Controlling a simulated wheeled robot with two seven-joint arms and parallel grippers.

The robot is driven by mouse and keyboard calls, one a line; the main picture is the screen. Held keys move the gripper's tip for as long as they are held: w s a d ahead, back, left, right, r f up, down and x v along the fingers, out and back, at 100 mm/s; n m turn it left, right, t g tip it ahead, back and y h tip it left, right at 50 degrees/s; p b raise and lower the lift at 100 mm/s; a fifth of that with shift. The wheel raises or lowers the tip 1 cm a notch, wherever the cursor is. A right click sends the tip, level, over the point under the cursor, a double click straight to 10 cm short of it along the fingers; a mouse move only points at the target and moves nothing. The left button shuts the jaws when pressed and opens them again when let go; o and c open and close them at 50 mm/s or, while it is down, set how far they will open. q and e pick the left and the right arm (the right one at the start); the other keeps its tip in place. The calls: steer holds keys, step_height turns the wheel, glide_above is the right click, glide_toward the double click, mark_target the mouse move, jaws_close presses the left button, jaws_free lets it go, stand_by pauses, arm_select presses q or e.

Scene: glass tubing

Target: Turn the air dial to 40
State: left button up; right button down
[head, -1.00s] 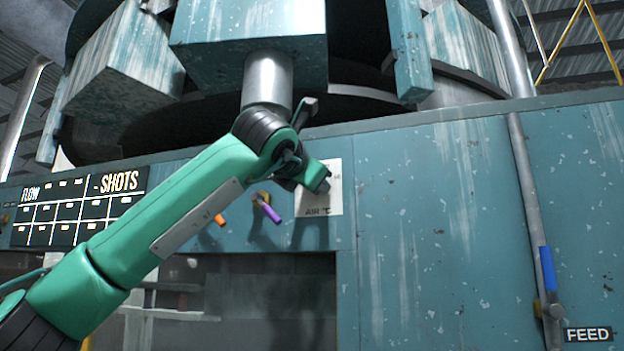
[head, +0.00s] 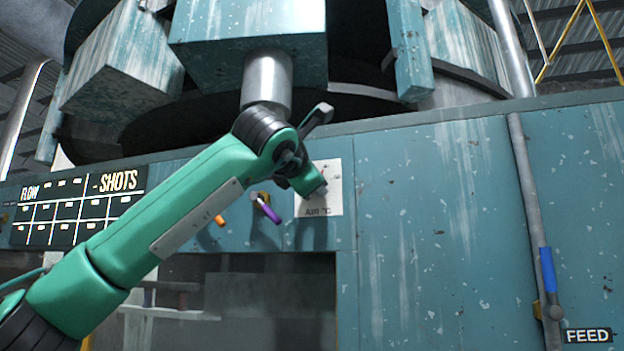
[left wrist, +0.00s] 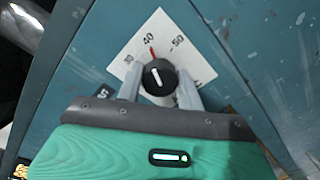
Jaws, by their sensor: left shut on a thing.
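The air dial is a black round knob (left wrist: 160,78) with a white line, on a white square plate (left wrist: 201,72) marked 30, 40 and 50. A red mark (left wrist: 151,52) sits just below the 40. The knob's white line points up and slightly left, roughly toward the red mark. My left gripper (left wrist: 158,88) is shut on the knob, with one finger on each side of it. In the head view the plate (head: 335,205) reads "AIR °C", and my left gripper (head: 321,190) hides the knob. My right gripper is in neither view.
Left of the plate, a purple-handled lever (head: 268,210) and an orange one (head: 220,221) stick out of the teal panel (head: 430,200), close under my left arm. A "FLOW - SHOTS" board (head: 80,208) is farther left. A blue-handled lever (head: 547,270) is at the far right.

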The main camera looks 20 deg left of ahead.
arm_select(q)
steer(key=o, duration=1)
steer(key=shift+s+a+r+b, duration=0.15)
steer(key=shift+s+b, duration=1.15)
steer(key=shift+s, duration=2.15)
steer(key=shift+s+a+b, duration=0.15)
steer(key=shift+s+b, duration=1.15)
steer(key=shift+s, duration=2.15)
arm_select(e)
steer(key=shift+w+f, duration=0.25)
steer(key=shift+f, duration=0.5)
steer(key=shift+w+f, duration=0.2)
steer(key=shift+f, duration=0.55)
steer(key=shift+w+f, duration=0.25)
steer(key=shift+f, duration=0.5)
